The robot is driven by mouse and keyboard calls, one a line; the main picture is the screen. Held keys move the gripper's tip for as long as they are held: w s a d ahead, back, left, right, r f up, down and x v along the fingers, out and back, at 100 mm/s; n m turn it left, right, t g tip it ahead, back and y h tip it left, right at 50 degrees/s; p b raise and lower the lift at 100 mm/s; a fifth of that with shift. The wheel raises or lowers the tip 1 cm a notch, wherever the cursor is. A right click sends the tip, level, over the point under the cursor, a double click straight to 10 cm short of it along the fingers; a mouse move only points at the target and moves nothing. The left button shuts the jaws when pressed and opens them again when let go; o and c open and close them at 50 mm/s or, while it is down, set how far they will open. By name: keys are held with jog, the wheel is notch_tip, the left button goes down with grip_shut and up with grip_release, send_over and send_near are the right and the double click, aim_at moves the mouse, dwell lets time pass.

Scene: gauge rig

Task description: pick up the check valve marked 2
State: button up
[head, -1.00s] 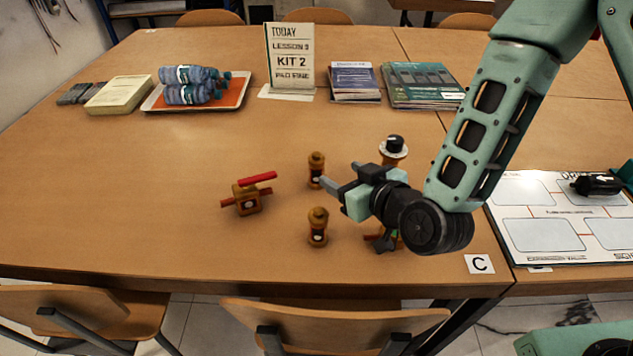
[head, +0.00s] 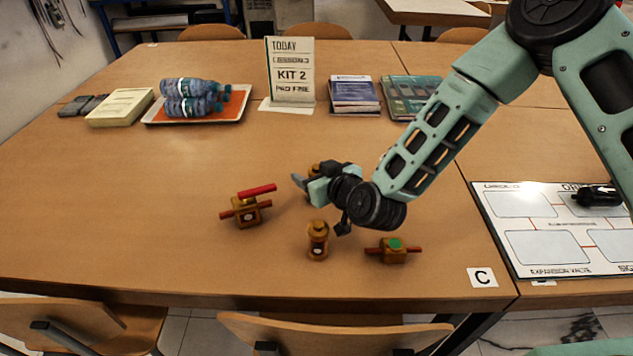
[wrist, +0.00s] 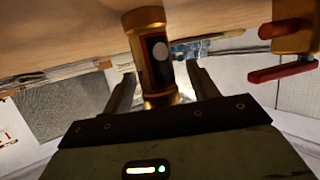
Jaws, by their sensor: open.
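Two upright brass cylinder fittings are on the table in the head view. The near one (head: 318,243) stands clear, with a pale round label. The far one (head: 313,168) is mostly hidden behind my gripper (head: 303,183). No number is readable on either, so I cannot tell which is marked 2.
A brass valve with a red handle (head: 247,208) stands to the left. A brass block with a green top (head: 393,249) is at the front right. A tray of bottles (head: 240,108), booklets (head: 354,94) and a sign (head: 290,70) are at the back.

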jog(key=shift+w+a+f, duration=0.1)
jog(key=shift+w+a, duration=0.1)
jog(key=shift+w, duration=0.1)
jog(key=c, duration=1.1)
jog(key=shift+c, duration=0.2)
